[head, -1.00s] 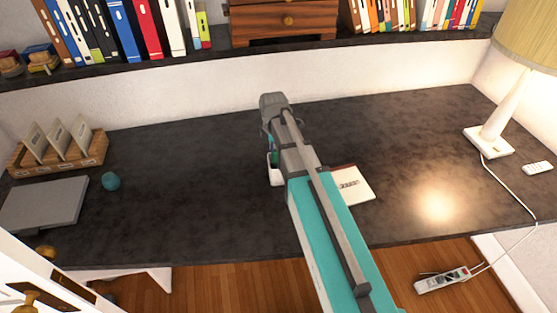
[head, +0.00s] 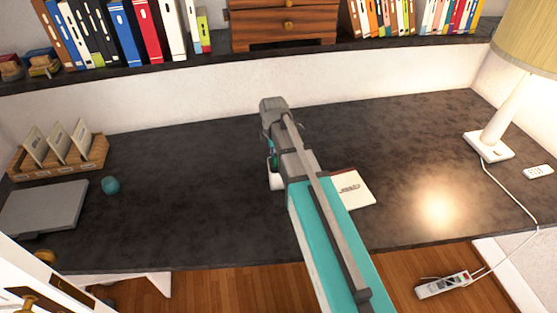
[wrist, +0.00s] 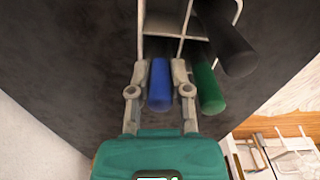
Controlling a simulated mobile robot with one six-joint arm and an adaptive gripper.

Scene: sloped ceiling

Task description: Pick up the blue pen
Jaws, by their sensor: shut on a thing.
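In the wrist view, the blue pen (wrist: 160,86) stands between the two fingers of my gripper (wrist: 160,75), which is shut on it. The pen is in a white pen holder (wrist: 186,20) with compartments, next to a green pen (wrist: 207,88) and a black pen (wrist: 226,40). In the head view my arm hides most of the holder (head: 276,181), and the blue pen cannot be made out there. Whether the pen's lower end is still inside the holder cannot be seen.
A notebook (head: 352,190) lies right of my arm on the dark desk (head: 200,200). A lamp (head: 490,140) stands at the right. A laptop (head: 42,207), a small teal object (head: 111,185) and a card box (head: 60,160) are at the left. A shelf of books runs along the back.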

